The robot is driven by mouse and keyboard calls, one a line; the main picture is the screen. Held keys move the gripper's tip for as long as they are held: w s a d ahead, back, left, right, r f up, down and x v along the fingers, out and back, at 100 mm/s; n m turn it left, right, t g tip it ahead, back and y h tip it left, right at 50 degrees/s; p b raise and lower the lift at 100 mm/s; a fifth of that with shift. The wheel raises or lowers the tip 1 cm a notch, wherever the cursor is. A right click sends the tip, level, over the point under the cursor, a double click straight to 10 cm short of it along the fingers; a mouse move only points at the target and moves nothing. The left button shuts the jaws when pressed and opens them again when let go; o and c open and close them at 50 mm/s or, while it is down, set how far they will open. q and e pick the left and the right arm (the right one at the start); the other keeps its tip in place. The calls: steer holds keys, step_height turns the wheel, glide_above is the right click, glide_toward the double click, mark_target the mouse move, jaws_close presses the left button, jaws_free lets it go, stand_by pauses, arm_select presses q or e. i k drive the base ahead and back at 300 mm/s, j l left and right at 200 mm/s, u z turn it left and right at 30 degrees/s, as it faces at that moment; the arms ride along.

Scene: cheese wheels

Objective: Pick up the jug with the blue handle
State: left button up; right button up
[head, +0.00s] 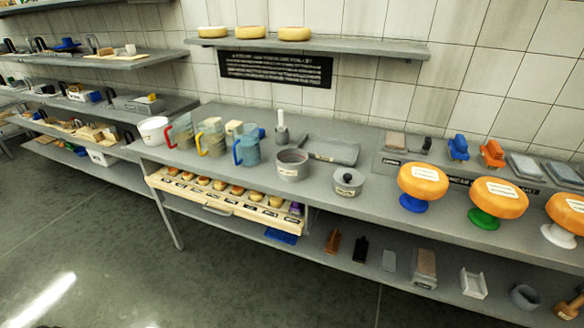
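The jug with the blue handle (247,147) stands upright on the grey counter. It is clear with a bluish tint, and its handle is on its left side. A jug with a yellow handle (212,138) and a jug with a red handle (181,132) stand to its left. A grey pot (292,165) stands close to its right. Neither of my grippers shows in the head view.
The grey counter (375,205) also holds a white bowl (153,130), a lidded pot (348,183), a grey tray (330,150) and orange cheese wheels on stands (423,182). An open drawer (225,200) juts out below the jugs. The floor (110,235) in front is clear.

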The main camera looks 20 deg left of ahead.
mark_target(246, 146)
steer(key=i+j+u, duration=0.2)
steer(key=i+j, duration=0.2)
steer(key=i, duration=0.15)
steer(key=i+j+u, duration=0.25)
steer(key=i, duration=0.3)
steer(key=j, duration=0.1)
